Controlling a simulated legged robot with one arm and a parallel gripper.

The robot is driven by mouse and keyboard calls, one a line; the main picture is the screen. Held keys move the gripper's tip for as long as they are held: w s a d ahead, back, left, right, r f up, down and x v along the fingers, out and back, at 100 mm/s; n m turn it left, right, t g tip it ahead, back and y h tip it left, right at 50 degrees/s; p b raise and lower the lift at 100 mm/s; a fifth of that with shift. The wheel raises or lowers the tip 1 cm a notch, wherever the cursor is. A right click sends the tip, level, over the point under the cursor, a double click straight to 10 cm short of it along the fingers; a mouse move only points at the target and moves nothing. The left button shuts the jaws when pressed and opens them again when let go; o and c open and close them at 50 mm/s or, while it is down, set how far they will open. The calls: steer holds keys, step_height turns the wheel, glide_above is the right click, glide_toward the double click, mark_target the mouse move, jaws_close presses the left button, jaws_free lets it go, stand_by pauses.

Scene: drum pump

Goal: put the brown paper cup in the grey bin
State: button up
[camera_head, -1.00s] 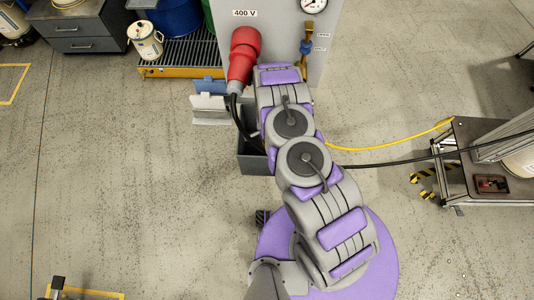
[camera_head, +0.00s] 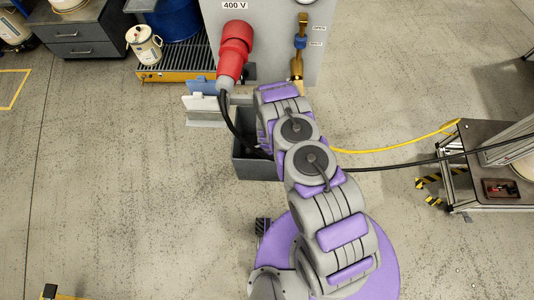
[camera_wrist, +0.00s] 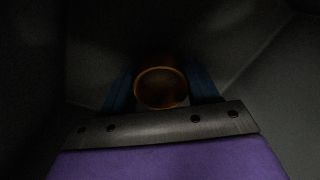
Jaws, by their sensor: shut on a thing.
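The brown paper cup (camera_wrist: 160,88) shows in the dark wrist view as a round orange-brown rim between two blue fingers. My gripper (camera_wrist: 160,95) is shut on it. Dark grey walls surround the cup and gripper there, which look like the inside of the grey bin (camera_wrist: 265,75). In the head view the grey bin (camera_head: 258,170) stands on the floor below the cabinet, partly covered by my arm. My gripper and the cup are hidden there behind my arm. I cannot tell whether the cup touches the bin's floor.
A red plug (camera_head: 235,50) with a black cable hangs on the grey cabinet (camera_head: 275,40) just beyond the bin. A blue and a white panel (camera_head: 205,103) stand left of the bin. Yellow (camera_head: 400,145) and black hoses run right to a cart (camera_head: 490,165).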

steer(key=shift+a, duration=0.25)
steer(key=o, duration=0.8)
steer(key=shift+a+f, duration=0.15)
steer(key=shift+a, duration=0.15)
steer(key=shift+o, duration=1.2)
steer(key=shift+d+r, duration=0.2)
steer(key=shift+d, duration=0.2)
step_height(320, 180, up, 12)
steer(key=p, duration=0.6)
steer(key=shift+s+p, duration=0.25)
steer(key=shift+p, duration=0.1)
steer(key=shift+a+f, duration=0.1)
steer(key=shift+a, duration=0.05)
